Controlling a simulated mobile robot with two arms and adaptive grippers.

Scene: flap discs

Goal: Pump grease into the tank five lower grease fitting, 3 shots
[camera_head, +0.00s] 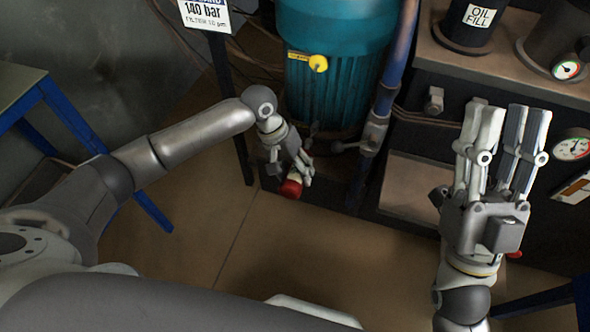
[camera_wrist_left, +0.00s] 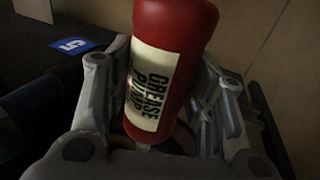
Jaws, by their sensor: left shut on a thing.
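The grease pump (camera_wrist_left: 172,60) is a red cylinder with a cream label reading "GREASE PUMP". My left gripper (camera_head: 298,178) is shut on it. In the head view the pump (camera_head: 291,187) shows only as a small red and white end at the fingers, low in front of the teal tank (camera_head: 336,80). In the left wrist view, the fingers (camera_wrist_left: 160,105) stand on both sides of the pump. A blue plate marked 5 (camera_wrist_left: 72,46) lies beyond it. I cannot make out the lower grease fitting. My right gripper (camera_head: 508,145) points up, its fingers apart and empty.
A blue pipe (camera_head: 395,62) runs beside the tank. A "140 bar" sign (camera_head: 207,14) stands at upper left on a dark post. A shelf with an "OIL FILL" can (camera_head: 475,22) and gauges (camera_head: 572,145) is at right. A blue-legged table (camera_head: 65,105) is at left. Floor in front is clear.

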